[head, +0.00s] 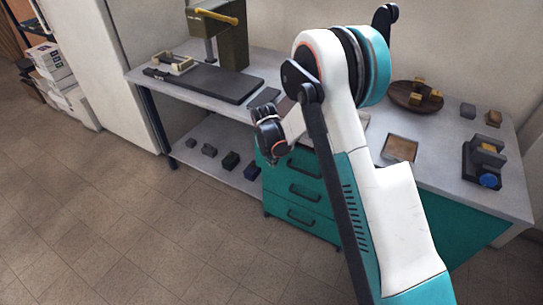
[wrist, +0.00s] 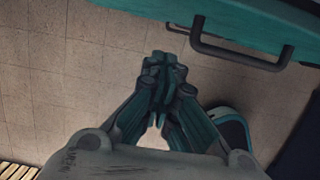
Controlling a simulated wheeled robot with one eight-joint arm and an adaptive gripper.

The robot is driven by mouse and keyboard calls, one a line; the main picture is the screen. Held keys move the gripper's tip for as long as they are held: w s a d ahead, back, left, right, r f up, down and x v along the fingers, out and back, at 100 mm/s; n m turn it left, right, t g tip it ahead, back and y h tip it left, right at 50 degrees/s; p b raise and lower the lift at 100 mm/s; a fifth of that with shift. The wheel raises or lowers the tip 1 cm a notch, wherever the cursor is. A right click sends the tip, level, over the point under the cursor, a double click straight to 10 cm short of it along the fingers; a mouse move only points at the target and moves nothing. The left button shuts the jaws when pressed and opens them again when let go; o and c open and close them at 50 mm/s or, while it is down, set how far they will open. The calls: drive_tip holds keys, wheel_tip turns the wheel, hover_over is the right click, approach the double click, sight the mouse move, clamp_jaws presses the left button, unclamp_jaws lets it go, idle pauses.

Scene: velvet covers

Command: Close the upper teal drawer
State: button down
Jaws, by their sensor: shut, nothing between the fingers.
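The teal drawer unit (head: 318,226) stands under the workbench in the head view, with several drawer fronts bearing dark bar handles. The upper teal drawer (head: 318,178) is partly hidden by my arm; I cannot tell how far out it sits. In the wrist view a teal drawer front (wrist: 145,7) with a dark handle (wrist: 240,58) crosses the top right. My gripper (wrist: 165,68) is shut and empty, pointing down over the floor, apart from the handle and to its left. In the head view my gripper (head: 273,152) is near the unit's upper left corner.
The grey workbench (head: 455,185) above carries a wooden round tray (head: 402,98), a small brown-topped tray (head: 399,149) and a dark fixture with a blue knob (head: 488,180). Small dark blocks (head: 231,161) lie on the lower shelf. The tiled floor (head: 130,220) in front is clear.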

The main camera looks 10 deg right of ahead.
drive_tip(key=shift+w+d+f+b, duration=0.3)
drive_tip(key=shift+w+d, duration=0.1)
drive_tip(key=shift+w, duration=0.2)
drive_tip(key=shift+w+d+f+b, duration=0.25)
drive_tip(key=shift+w+d+b, duration=0.1)
drive_tip(key=shift+w+d, duration=0.15)
drive_tip(key=shift+w+d+f+b, duration=0.25)
drive_tip(key=shift+w+d+b, duration=0.1)
drive_tip(key=shift+w, duration=0.3)
